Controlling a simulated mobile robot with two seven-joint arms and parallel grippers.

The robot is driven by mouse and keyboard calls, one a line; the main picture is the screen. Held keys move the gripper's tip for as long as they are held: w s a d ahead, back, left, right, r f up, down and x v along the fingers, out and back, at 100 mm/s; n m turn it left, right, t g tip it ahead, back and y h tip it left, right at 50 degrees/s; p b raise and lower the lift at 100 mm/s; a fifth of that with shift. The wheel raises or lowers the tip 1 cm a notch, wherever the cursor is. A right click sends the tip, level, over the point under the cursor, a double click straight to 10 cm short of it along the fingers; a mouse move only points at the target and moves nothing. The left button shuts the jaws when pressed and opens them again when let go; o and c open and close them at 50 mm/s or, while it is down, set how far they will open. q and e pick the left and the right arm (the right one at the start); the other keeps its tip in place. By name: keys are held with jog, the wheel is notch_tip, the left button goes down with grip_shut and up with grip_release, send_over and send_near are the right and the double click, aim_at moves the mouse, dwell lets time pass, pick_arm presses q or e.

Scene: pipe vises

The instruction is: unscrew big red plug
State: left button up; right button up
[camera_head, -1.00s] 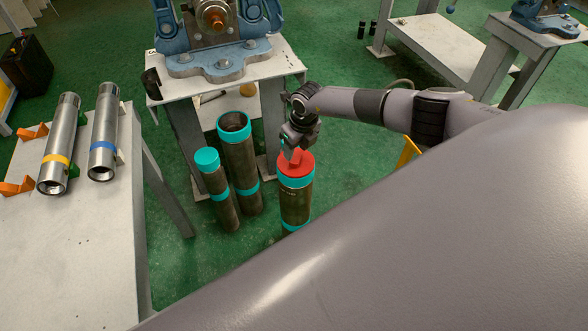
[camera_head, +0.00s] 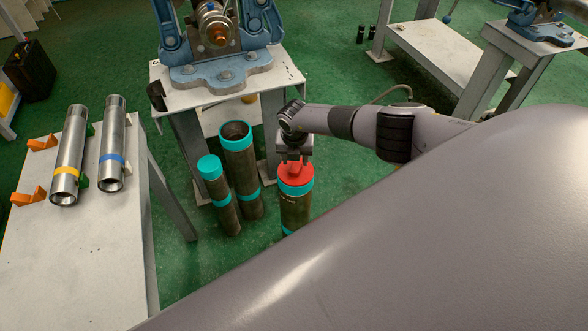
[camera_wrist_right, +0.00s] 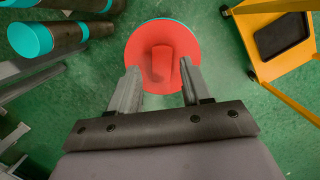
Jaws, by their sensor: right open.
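The big red plug (camera_head: 296,176) sits in the top of an upright pipe (camera_head: 295,208) with teal bands on the floor. It is a round disc with a raised grip bar, seen from above in the right wrist view (camera_wrist_right: 162,53). My right gripper (camera_head: 295,160) is directly above the plug and points down at it. In the right wrist view its two fingers (camera_wrist_right: 160,85) are open, one on each side of the near end of the bar. I cannot tell whether they touch it. My left gripper is not in view.
Two teal-banded pipes (camera_head: 240,165) (camera_head: 218,190) stand upright just left of the plugged pipe. A blue vise (camera_head: 222,70) stands on a table behind. Two steel pipes lie on the white table (camera_head: 95,255) at left. A yellow cart (camera_wrist_right: 262,60) shows in the right wrist view.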

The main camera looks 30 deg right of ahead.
jog(key=shift+m, duration=1.2)
jog(key=shift+f+b, duration=0.85)
jog(key=shift+f, duration=0.1)
jog(key=shift+r, duration=0.1)
jog(key=shift+d, duration=0.1)
jog(key=shift+c, duration=0.3)
